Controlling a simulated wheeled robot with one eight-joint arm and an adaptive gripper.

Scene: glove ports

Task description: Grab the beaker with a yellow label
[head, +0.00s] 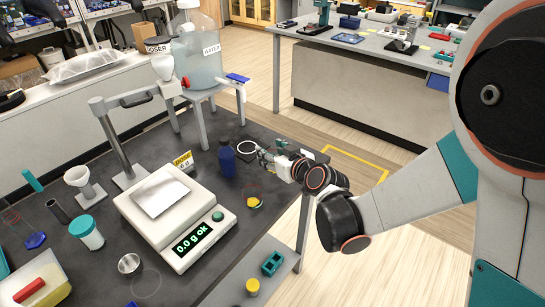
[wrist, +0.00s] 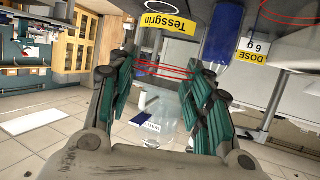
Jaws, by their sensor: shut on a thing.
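My gripper (head: 268,157) is at the right edge of the dark bench, pointing left. In the wrist view, its two green-sided fingers stand on either side of a clear beaker with a yellow label (wrist: 168,22) reading "Tessgrin". They are shut on this beaker. Its glass is almost invisible; thin red lines cross between the fingers. A white ring (head: 247,147) shows just left of my gripper, and I cannot tell whether it is part of the beaker. I cannot tell whether the beaker is clear of the bench.
A dark blue bottle (head: 226,157) stands close to my gripper's left. A balance (head: 177,213) reading "0.0 g ok" and a yellow "DOSE" sign (head: 182,160) lie further left. A clear vessel with yellow contents (head: 254,202) is nearer. A water jug (head: 199,60) stands behind.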

